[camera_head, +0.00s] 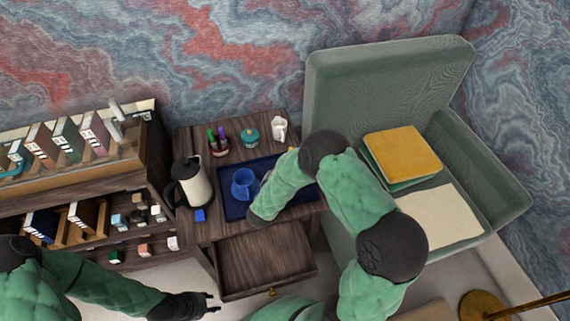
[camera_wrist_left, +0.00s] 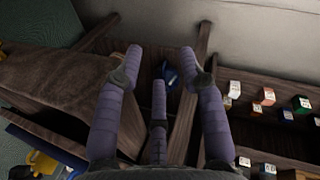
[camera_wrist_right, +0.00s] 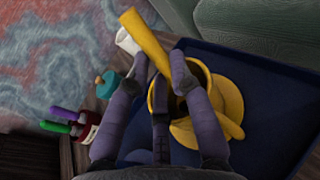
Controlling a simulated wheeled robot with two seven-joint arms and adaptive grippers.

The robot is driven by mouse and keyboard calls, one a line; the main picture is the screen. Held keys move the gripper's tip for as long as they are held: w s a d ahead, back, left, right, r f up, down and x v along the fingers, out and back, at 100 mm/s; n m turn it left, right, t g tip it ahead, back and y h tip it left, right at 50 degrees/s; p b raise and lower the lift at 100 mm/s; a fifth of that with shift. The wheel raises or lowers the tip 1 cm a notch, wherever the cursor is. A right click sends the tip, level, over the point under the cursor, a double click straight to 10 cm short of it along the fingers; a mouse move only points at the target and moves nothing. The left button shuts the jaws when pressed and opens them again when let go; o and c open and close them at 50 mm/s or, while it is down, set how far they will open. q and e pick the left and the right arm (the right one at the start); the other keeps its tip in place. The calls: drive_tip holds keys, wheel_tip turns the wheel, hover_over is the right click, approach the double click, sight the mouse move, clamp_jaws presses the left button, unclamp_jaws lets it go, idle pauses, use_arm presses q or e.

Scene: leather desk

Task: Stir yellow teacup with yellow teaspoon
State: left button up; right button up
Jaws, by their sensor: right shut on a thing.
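The yellow teacup (camera_wrist_right: 222,95) stands on a yellow saucer (camera_wrist_right: 185,133) on the blue tray in the right wrist view, its inside dark. My right gripper (camera_wrist_right: 158,62) is shut on the yellow teaspoon (camera_wrist_right: 142,35), which slants up and left beside the cup's opening. I cannot tell whether the spoon's lower end is inside the cup, because my fingers cover it. In the head view my right arm hides the cup. My left gripper (camera_head: 207,302) is open and empty low in front of the desk; its spread fingers also show in the left wrist view (camera_wrist_left: 160,60).
The blue tray (camera_head: 231,211) also holds a blue mug (camera_head: 244,184). A drawer (camera_head: 266,262) is open below.

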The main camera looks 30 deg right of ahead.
drive_tip(key=shift+w+d+r+p, duration=0.1)
drive_tip(key=shift+d+r+p, duration=0.1)
drive_tip(key=shift+r+p, duration=0.7)
drive_tip(key=shift+d+r+p, duration=0.25)
drive_tip(key=shift+r+p, duration=0.1)
drive_tip(key=shift+r, duration=0.95)
drive_tip(key=shift+w+d+r+p, duration=0.1)
drive_tip(key=shift+d+r+p, duration=0.1)
drive_tip(key=shift+r+p, duration=0.7)
drive_tip(key=shift+r, duration=0.2)
drive_tip(key=shift+r, duration=0.1)
drive_tip(key=shift+r+p, duration=1.35)
drive_tip(key=shift+r, duration=1.05)
